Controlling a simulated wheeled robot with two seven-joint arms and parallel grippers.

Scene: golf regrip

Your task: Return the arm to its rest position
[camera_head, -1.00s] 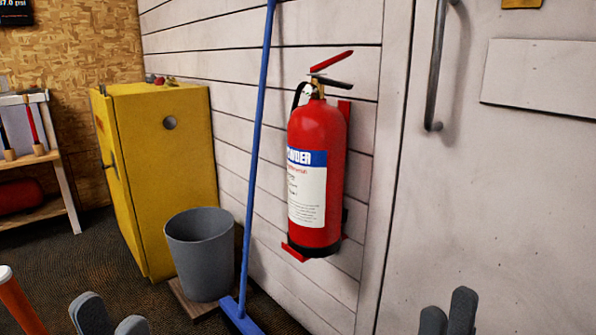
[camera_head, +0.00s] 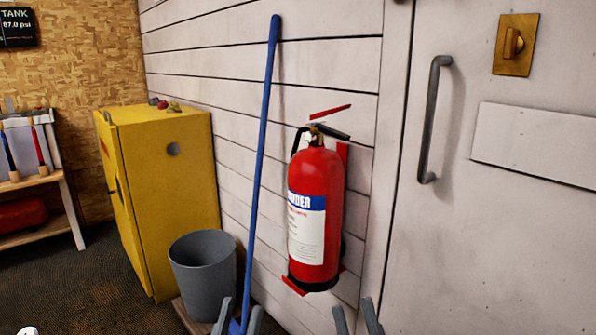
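My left gripper (camera_head: 238,316) shows at the bottom edge, left of centre. Only the fingertips of both show; the rest of both arms is below the picture. The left fingertips overlap the foot of a blue pole (camera_head: 263,150) in the picture.
A red fire extinguisher (camera_head: 318,205) hangs on the white plank wall. A grey bin (camera_head: 204,275) stands by a yellow cabinet (camera_head: 165,195). A white door with a grey handle (camera_head: 432,120) is at right. A shelf (camera_head: 66,205) with brushes is at left.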

